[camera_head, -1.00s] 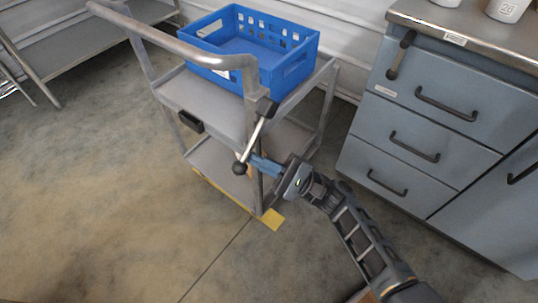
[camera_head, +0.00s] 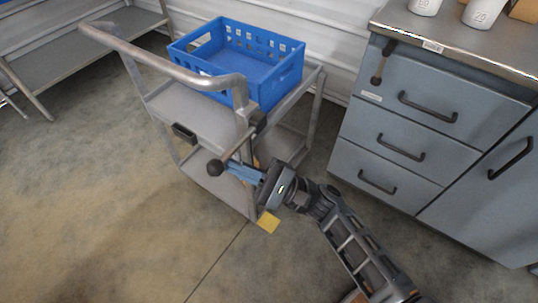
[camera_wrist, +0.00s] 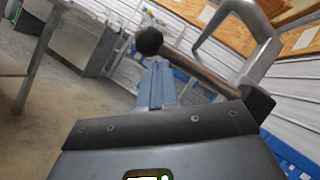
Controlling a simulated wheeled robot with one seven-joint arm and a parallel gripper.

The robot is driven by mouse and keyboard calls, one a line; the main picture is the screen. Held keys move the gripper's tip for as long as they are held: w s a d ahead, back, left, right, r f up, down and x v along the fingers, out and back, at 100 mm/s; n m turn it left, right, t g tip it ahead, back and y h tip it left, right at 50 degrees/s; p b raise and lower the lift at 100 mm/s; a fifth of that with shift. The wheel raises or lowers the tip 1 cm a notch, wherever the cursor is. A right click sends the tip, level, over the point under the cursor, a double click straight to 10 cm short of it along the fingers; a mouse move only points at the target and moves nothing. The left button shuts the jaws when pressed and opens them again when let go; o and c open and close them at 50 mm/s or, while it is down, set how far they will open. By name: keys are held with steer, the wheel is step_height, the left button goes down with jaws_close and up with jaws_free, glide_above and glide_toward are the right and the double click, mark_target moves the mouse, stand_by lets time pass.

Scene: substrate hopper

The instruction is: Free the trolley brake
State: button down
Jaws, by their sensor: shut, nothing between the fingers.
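The grey trolley (camera_head: 205,115) stands left of the cabinet. Its brake lever (camera_head: 236,146) is a metal rod on the near right post, slanting down left to a black ball knob (camera_head: 215,168). In the wrist view the knob (camera_wrist: 149,40) and rod (camera_wrist: 205,80) lie just beyond my fingertips. My gripper (camera_head: 230,166) has blue fingers pressed together with nothing between them. The fingertips are at the lever beside the knob, on its right, not around it. The wrist view also shows the shut fingers (camera_wrist: 157,66). I cannot tell whether they touch the rod.
A blue crate (camera_head: 284,75) sits on the trolley's top shelf. A drawer cabinet (camera_head: 400,150) stands close on the right, with white containers (camera_head: 484,12) on top. A yellow floor mark (camera_head: 268,221) shows by the trolley's near corner.

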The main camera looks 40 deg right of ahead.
steer(key=shift+r, duration=0.3)
stand_by(0.4)
